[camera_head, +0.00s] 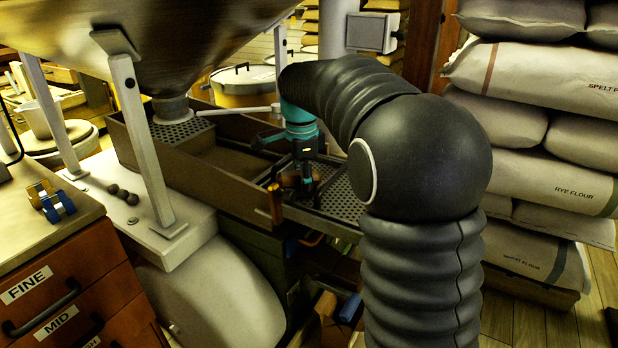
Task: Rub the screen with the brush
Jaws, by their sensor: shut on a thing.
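The screen (345,203) is a dark perforated metal plate in a low frame at the right end of the wooden trough, partly hidden behind my arm. My gripper (304,178) points down over the left part of the screen. It is shut on a small brown thing, which looks like the brush (288,181). The brush is mostly hidden by the fingers. I cannot tell whether its bristles touch the screen.
A large metal hopper (160,35) hangs over the wooden trough (190,175) at left, with pale posts beside it. A drawer cabinet (60,285) stands at front left, with blue and yellow items on top. Stacked flour sacks (535,180) fill the right side.

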